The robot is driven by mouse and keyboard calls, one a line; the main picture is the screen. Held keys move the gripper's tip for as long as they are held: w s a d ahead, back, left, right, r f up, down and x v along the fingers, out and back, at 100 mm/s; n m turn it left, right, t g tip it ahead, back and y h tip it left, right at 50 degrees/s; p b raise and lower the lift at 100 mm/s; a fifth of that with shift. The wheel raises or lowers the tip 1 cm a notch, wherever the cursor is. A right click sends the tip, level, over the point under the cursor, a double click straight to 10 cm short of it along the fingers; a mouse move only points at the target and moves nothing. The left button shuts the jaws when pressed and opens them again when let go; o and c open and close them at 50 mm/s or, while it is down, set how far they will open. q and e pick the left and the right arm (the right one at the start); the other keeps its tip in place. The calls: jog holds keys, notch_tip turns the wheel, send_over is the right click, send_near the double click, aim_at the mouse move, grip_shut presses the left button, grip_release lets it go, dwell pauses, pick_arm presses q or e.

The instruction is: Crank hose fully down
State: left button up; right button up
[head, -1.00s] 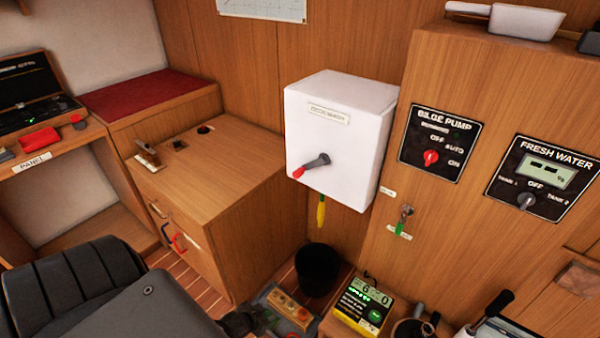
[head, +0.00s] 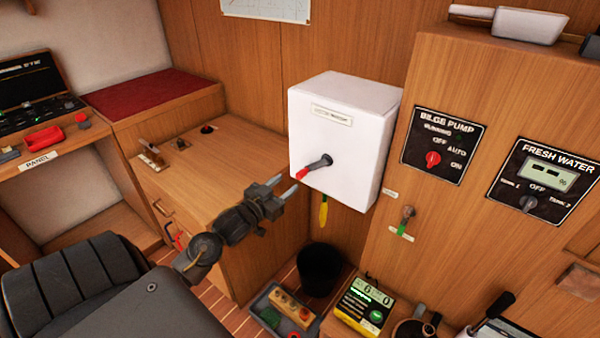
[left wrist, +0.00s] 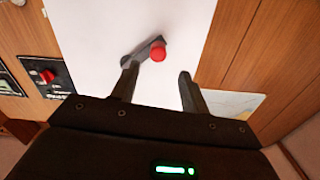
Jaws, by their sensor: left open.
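The white hose box (head: 338,150) hangs on the wood wall with a label on its front. Its dark crank arm (head: 321,161) ends in a red knob (head: 302,173) that points to the lower left. A yellow hose end (head: 323,212) hangs below the box. My left gripper (head: 283,190) is open and empty, just left of and below the red knob. In the left wrist view the red knob (left wrist: 158,54) and crank arm (left wrist: 144,50) lie beyond the gap between the open fingertips (left wrist: 157,72), apart from them. My right gripper is not in view.
A wooden counter (head: 190,165) stands left of the box. A black bin (head: 320,268) is on the floor below it.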

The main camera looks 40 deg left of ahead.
aim_at(297, 175)
pick_arm(q)
jog(key=w, duration=0.8)
jog(key=shift+a+p, duration=0.1)
jog(key=shift+p, duration=0.25)
grip_shut()
